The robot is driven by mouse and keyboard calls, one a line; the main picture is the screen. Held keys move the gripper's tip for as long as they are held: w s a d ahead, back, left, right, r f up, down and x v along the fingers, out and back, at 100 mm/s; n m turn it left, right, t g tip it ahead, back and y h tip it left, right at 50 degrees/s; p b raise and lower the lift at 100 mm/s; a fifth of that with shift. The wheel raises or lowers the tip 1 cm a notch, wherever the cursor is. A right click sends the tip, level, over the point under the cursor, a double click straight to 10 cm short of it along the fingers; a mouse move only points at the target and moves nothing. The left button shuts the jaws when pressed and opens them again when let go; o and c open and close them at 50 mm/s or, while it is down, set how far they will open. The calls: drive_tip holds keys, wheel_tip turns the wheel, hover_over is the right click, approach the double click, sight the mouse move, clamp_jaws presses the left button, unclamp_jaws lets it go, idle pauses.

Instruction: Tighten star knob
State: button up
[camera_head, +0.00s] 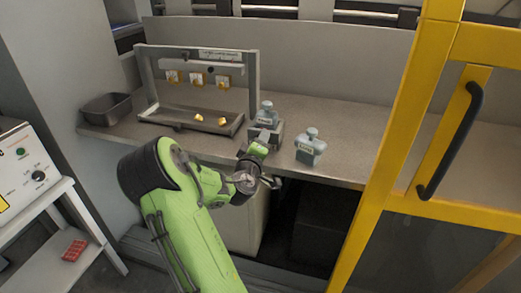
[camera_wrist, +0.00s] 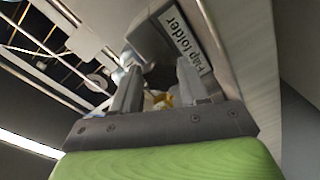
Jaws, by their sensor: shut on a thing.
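My gripper (camera_head: 257,150) is at the bench's front edge, at the grey block (camera_head: 274,138) under a labelled grey fixture (camera_head: 266,117). In the wrist view my gripper (camera_wrist: 158,72) has its two grey fingers on either side of a small, partly hidden piece, which I take to be the star knob (camera_wrist: 158,98); a bit of pale and yellow shows there. The gripper is shut on it. Its star shape cannot be made out. A dark grey block (camera_wrist: 155,38) with a label ending in "folder" is just beyond the fingertips.
A second labelled grey fixture (camera_head: 310,147) stands to the right on the bench. A frame with a tray (camera_head: 172,125) holding yellow pieces is at the left, beside a dark bin (camera_head: 105,108). A yellow door frame (camera_head: 395,130) bounds the right side.

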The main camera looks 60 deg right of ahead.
drive_tip(key=shift+f+m+b, duration=0.15)
drive_tip(key=shift+m+b, duration=0.45)
drive_tip(key=shift+m, duration=0.3)
drive_tip(key=o, duration=1.1)
drive_tip(key=shift+c, duration=0.2)
